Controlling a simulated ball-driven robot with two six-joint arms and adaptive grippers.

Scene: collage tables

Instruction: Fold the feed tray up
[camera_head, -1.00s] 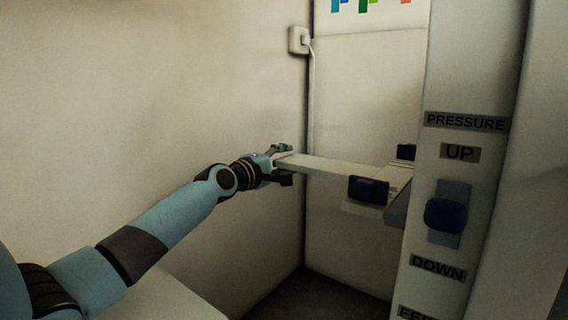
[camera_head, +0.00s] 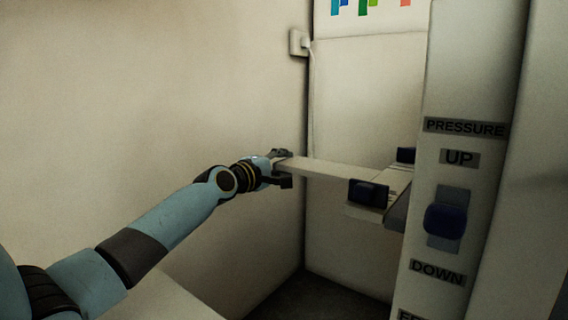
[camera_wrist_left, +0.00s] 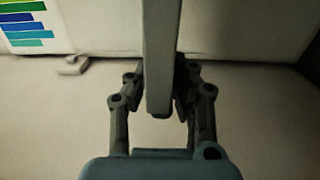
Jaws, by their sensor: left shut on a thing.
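The feed tray (camera_head: 335,173) is a flat pale panel that sticks out to the left from the machine, roughly level. Two dark blue blocks sit by its machine end, a near one (camera_head: 368,193) and a far one (camera_head: 405,155). My left gripper (camera_head: 281,166) is shut on the tray's outer left end. In the left wrist view the tray (camera_wrist_left: 161,55) runs up from between the fingers of my left gripper (camera_wrist_left: 160,100), one finger on each side. My right gripper is not in view.
The machine's front panel (camera_head: 478,60) stands at the right, with a dark blue pressure switch (camera_head: 445,220) between UP and DOWN labels. A wall outlet (camera_head: 298,42) with a cord is behind. Plain walls close off the left and back; the space below the tray is free.

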